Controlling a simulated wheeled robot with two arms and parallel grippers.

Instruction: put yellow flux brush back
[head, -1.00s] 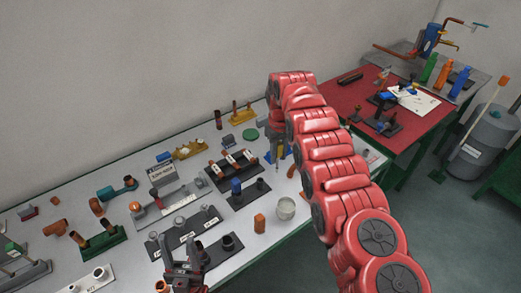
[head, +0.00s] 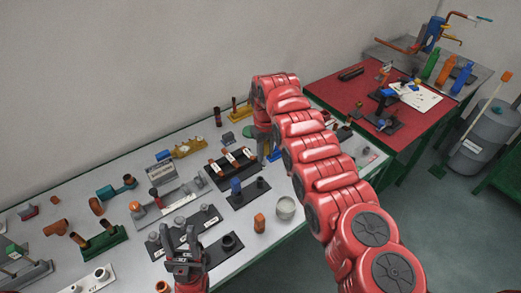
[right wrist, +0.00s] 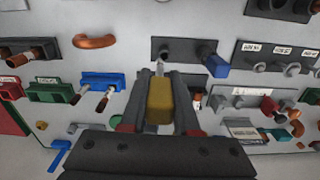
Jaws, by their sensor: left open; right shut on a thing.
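The yellow flux brush (right wrist: 159,100) is held between the fingers of my right gripper (right wrist: 158,98), its pale tip pointing away from the wrist. In the right wrist view the tip lines up with the free socket of a black two-socket holder (right wrist: 186,44); I cannot tell the gap. A blue-handled brush (right wrist: 215,66) sits in the other socket. The holder also shows in the head view (head: 248,196), with the blue brush (head: 236,187) upright. There my right gripper (head: 266,150) is above the bench behind the holder, partly hidden. My left gripper (head: 183,240) is open and empty over the front holders.
More holders and pipe fittings crowd the bench to the left.

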